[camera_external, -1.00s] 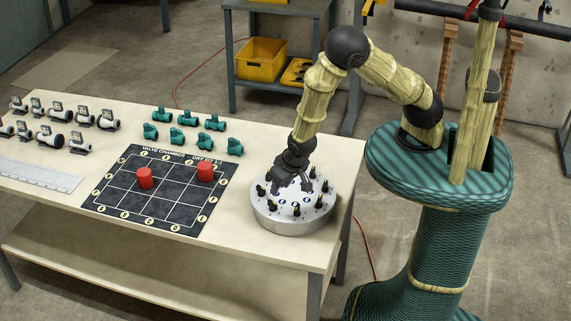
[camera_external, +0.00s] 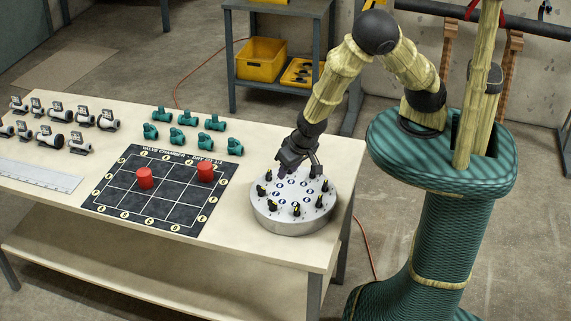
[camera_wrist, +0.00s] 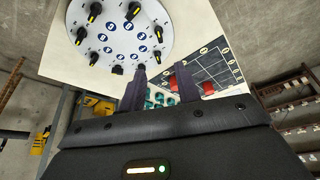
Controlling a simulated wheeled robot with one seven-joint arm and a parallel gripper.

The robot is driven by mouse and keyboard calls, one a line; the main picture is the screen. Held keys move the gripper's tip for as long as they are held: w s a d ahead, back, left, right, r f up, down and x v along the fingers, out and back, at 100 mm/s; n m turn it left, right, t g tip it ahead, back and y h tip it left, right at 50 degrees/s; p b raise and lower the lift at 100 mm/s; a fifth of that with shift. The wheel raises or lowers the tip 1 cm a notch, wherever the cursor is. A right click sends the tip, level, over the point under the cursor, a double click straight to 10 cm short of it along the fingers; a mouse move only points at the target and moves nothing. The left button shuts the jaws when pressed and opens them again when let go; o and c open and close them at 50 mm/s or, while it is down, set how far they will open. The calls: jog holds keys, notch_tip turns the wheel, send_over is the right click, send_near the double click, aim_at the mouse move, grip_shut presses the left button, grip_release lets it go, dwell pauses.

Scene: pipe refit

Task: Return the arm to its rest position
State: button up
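My gripper (camera_external: 300,170) is over the back edge of the round silver disc (camera_external: 290,222) with black knobs, at the right end of the workbench. In the wrist view, my gripper (camera_wrist: 152,88) shows two dark fingers with a gap and nothing between them. The disc also shows in the wrist view (camera_wrist: 112,40), above the fingers, with several black knobs around its rim and blue-marked spots inside. My arm is bent, with its elbow raised above the bench's right end.
A black grid mat (camera_external: 150,203) with two red cylinders (camera_external: 145,177) lies left of the disc. Teal fittings (camera_external: 176,135), grey valves (camera_external: 85,117) and a ruler (camera_external: 40,177) lie further left on the bench (camera_external: 240,250). A shelf with yellow bins (camera_external: 261,60) stands behind.

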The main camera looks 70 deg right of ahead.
jog(key=shift+d, duration=0.1)
jog(key=s+d+r+n+y+b, duration=0.1)
jog(key=s+d+r+n+b, duration=0.1)
jog(key=d+r, duration=0.3)
jog(key=s+d+r+n+g+y+b, duration=0.1)
jog(key=d+r+n, duration=0.3)
jog(key=d, duration=0.8)
jog(key=shift+s+d+r+b, duration=0.35)
jog(key=shift+s+r+b, duration=0.35)
jog(key=shift+r, duration=0.1)
dwell(0.4)
